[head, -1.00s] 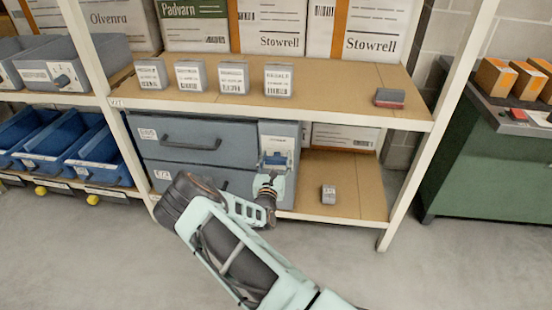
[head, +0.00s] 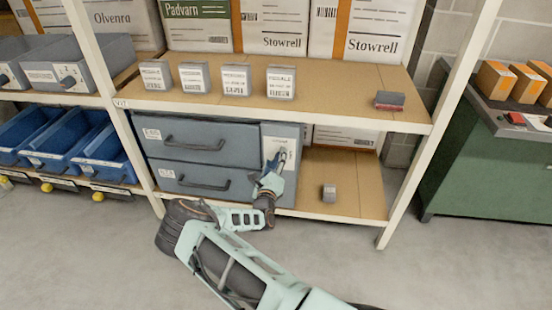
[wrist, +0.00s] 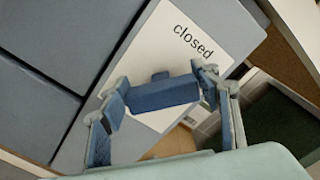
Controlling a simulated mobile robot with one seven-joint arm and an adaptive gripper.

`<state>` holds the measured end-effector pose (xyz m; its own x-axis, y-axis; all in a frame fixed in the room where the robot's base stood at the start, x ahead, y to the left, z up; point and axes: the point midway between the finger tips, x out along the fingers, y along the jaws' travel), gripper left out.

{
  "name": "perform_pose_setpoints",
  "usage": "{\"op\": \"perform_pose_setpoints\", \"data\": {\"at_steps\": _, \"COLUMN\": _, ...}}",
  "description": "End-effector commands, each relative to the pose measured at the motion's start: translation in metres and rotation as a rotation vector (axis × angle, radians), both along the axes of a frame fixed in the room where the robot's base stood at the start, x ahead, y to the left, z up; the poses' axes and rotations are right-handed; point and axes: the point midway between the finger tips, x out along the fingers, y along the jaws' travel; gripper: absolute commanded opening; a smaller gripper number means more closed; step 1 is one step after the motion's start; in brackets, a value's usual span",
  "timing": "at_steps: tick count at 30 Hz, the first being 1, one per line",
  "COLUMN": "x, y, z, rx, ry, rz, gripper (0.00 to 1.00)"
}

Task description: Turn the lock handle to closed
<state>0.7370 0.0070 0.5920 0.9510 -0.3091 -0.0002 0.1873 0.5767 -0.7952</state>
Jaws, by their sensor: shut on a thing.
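The lock handle (wrist: 166,96) is a blue bar on a white plate (wrist: 165,55) marked "closed". In the wrist view the bar lies between the two fingers of my gripper (wrist: 162,100), which is shut on it. The bar stands at a slant to the printed word, and its pivot is mostly hidden. In the head view my gripper (head: 273,170) is at the plate on the right end panel of the grey-blue drawer cabinet (head: 205,142), and it covers most of the handle.
Two drawers with dark handles (head: 195,146) are left of the lock. The rack shelf (head: 330,92) is just above. A white rack post (head: 440,125) stands further right.

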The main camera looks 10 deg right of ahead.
Motion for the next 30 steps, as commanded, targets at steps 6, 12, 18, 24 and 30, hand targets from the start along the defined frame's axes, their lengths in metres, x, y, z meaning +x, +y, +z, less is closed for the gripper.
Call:
{"op": "perform_pose_setpoints", "data": {"at_steps": 6, "x": 0.0005, "y": 0.0016, "z": -0.0019, "rx": -0.197, "ry": 0.063, "rz": 0.002, "gripper": 0.33}}
{"op": "perform_pose_setpoints", "data": {"at_steps": 12, "x": 0.0007, "y": 0.0019, "z": -0.0040, "rx": -0.363, "ry": 0.117, "rz": 0.001, "gripper": 0.33}}
{"op": "perform_pose_setpoints", "data": {"at_steps": 18, "x": 0.0010, "y": 0.0021, "z": -0.0052, "rx": -0.494, "ry": 0.159, "rz": 0.000, "gripper": 0.33}}
{"op": "perform_pose_setpoints", "data": {"at_steps": 24, "x": 0.0008, "y": 0.0022, "z": -0.0065, "rx": -0.582, "ry": 0.188, "rz": 0.000, "gripper": 0.33}}
{"op": "perform_pose_setpoints", "data": {"at_steps": 30, "x": 0.0011, "y": 0.0019, "z": -0.0066, "rx": -0.624, "ry": 0.202, "rz": 0.000, "gripper": 0.33}}
